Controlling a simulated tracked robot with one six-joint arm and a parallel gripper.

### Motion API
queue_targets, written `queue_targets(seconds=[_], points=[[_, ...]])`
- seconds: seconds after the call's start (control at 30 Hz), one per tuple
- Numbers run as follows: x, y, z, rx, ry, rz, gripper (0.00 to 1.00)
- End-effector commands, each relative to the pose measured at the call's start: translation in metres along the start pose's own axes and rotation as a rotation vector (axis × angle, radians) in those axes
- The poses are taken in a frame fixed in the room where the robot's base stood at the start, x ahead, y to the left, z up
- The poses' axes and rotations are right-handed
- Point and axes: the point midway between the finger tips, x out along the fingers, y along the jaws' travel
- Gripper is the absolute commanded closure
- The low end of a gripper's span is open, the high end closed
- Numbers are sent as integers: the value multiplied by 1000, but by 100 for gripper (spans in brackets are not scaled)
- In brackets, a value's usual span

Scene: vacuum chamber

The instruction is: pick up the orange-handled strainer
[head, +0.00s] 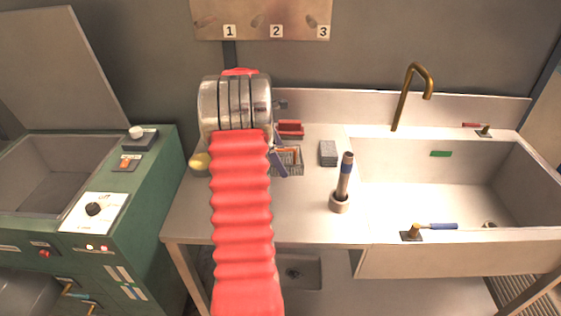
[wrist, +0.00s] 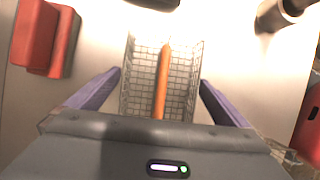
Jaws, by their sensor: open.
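The strainer, a wire-mesh basket (wrist: 133,85) with a long orange handle (wrist: 163,80), lies on the grey worktop. In the wrist view its handle runs lengthwise over the mesh, in the middle of the picture. In the head view the basket (head: 298,166) shows just right of my wrist, partly hidden by my arm. My gripper (wrist: 160,80) is open, with one purple finger on each side of the basket and nothing held. Its near end hides the lower end of the handle. One finger shows in the head view beside the basket; the other is hidden.
Red blocks (head: 290,129) lie behind the basket. A grey block (head: 328,153) and a dark cylinder standing in a round holder (head: 339,203) are to the right, before the sink (head: 420,260). A yellow object (head: 199,162) is left of my arm. The front worktop is clear.

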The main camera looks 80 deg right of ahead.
Motion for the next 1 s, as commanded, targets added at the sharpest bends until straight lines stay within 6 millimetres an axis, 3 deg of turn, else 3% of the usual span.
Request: queue_targets(seconds=[0.4,1.0], points=[[0,0,0,0,0,-1,0],[0,0,0,0,0,-1,42]])
